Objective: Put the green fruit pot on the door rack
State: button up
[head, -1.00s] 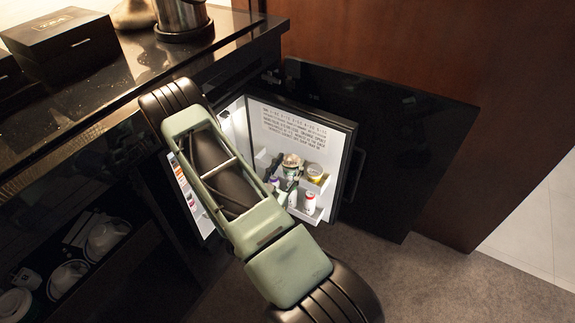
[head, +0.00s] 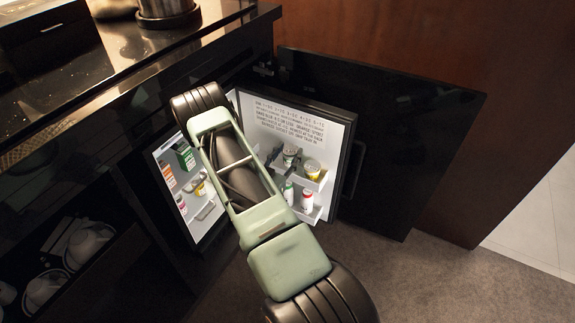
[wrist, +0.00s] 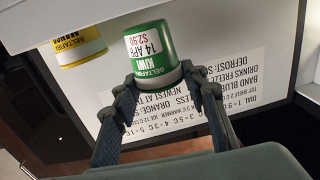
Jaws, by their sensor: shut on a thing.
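The green fruit pot (wrist: 150,48), labelled kiwi, is between the fingers of my gripper (wrist: 166,88) in the wrist view. My gripper is shut on it near its pale rim. In the head view the pot (head: 290,152) and my gripper (head: 286,162) are at the upper door rack (head: 318,184) on the inside of the open fridge door. A yellow pot (head: 312,168) stands on that rack just right of the green pot; it also shows in the wrist view (wrist: 80,47). I cannot tell whether the green pot touches the rack floor.
The lower door rack holds a white and red bottle (head: 307,199) and a green-marked one (head: 288,193). The lit fridge inside (head: 196,205) holds cartons and pots at left. The black counter (head: 120,60) is above it, and a dark open panel (head: 395,150) is behind the door.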

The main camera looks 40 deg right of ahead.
aim_at(285, 164)
jog(key=shift+w+d+f, duration=0.25)
jog(key=shift+w+f, duration=0.1)
jog(key=shift+f, duration=0.15)
jog(key=shift+w+d+f+b, duration=0.15)
jog(key=shift+f+b, duration=0.25)
jog(key=shift+f, duration=0.5)
jog(key=shift+w+f+b, duration=0.1)
jog(key=shift+f+b, duration=0.3)
jog(key=shift+f, duration=0.5)
jog(key=shift+f, duration=0.2)
jog(key=o, duration=0.9)
jog(key=shift+o, duration=0.2)
jog(key=shift+r, duration=0.2)
jog(key=p+v, duration=0.3)
jog(key=v, duration=0.9)
